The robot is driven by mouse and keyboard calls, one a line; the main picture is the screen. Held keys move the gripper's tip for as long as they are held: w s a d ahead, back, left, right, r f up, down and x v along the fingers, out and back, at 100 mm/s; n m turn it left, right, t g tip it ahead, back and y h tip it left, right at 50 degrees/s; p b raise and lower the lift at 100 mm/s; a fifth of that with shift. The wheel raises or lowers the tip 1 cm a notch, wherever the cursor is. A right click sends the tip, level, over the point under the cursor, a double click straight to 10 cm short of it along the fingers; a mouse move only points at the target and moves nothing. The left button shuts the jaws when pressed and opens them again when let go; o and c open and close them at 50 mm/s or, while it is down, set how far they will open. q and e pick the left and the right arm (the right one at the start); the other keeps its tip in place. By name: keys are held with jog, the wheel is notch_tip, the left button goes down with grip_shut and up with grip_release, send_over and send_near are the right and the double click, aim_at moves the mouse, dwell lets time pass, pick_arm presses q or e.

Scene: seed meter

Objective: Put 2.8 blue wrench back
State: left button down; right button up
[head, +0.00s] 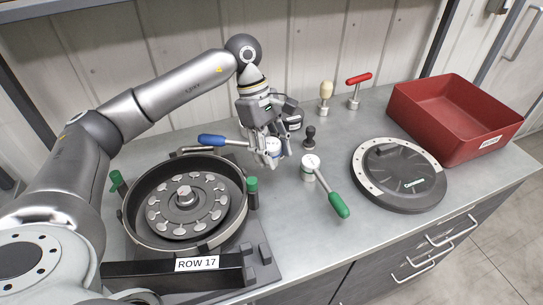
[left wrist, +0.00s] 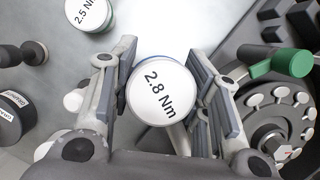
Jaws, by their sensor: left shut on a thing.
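The blue wrench has a blue handle (head: 218,140) pointing left in the head view and a white round cap. In the left wrist view its cap (left wrist: 160,90) reads 2.8 Nm and sits between the two fingers. My left gripper (head: 268,156) is shut on the wrench's head, near the seed meter's right rear side. The gripper hides part of the head, and I cannot tell whether it touches the bench. The green wrench (head: 327,187) lies just right of it; its cap (left wrist: 91,13) reads 2.5 Nm in the left wrist view. My right gripper is not in view.
The open seed meter (head: 131,229) stands at left behind a ROW 17 label (head: 197,263). A dark round cover (head: 415,190) and red bin (head: 480,150) are at right. A black knob (head: 309,138), beige-handled tool (head: 326,92) and red T-handle (head: 358,79) stand behind.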

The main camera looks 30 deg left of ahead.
pick_arm(q)
notch_tip(320, 180, down, 2)
jog(key=shift+f, duration=0.25)
jog(key=shift+f+b, duration=0.45)
jog(key=shift+f, duration=0.15)
jog(key=c, duration=1.1)
grip_release()
jog(key=o, duration=0.3)
jog(key=shift+s, duration=0.1)
